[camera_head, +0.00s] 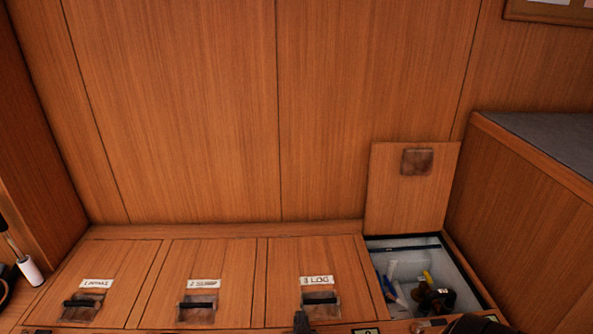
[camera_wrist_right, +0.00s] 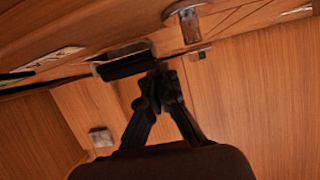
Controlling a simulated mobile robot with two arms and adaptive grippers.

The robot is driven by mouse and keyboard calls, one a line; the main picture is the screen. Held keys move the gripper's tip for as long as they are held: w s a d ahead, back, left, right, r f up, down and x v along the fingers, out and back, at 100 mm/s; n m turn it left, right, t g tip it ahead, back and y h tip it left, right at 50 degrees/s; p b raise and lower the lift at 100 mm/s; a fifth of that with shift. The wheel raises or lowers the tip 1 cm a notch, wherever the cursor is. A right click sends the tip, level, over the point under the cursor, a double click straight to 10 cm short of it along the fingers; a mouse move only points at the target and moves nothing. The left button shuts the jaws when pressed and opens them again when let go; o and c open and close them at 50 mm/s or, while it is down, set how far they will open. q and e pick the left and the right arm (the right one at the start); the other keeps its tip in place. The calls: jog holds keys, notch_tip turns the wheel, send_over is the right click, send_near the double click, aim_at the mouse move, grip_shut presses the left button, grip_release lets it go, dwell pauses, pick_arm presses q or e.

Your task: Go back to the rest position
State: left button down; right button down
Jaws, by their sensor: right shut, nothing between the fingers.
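My right gripper (camera_head: 302,321) shows as a small dark tip at the bottom edge, by the black handle of the lid labelled "3 LOG" (camera_head: 290,262). In the right wrist view, the black fingers of my right gripper (camera_wrist_right: 160,88) are together with nothing between them. Their tips are close to a black handle (camera_wrist_right: 125,65); I cannot tell whether they touch it. My left gripper is not in view.
Two more closed lids (camera_head: 110,262) (camera_head: 208,258) lie to the left. The rightmost lid (camera_head: 408,205) stands open against the wall, over a bin (camera_head: 455,270) with several small items. A grey-topped cabinet (camera_head: 550,135) rises at the right. A white cylinder (camera_head: 31,271) is at the far left.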

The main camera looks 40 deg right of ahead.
notch_tip(320, 180, up, 9)
dwell(0.3)
jog(key=shift+a+r, duration=0.1)
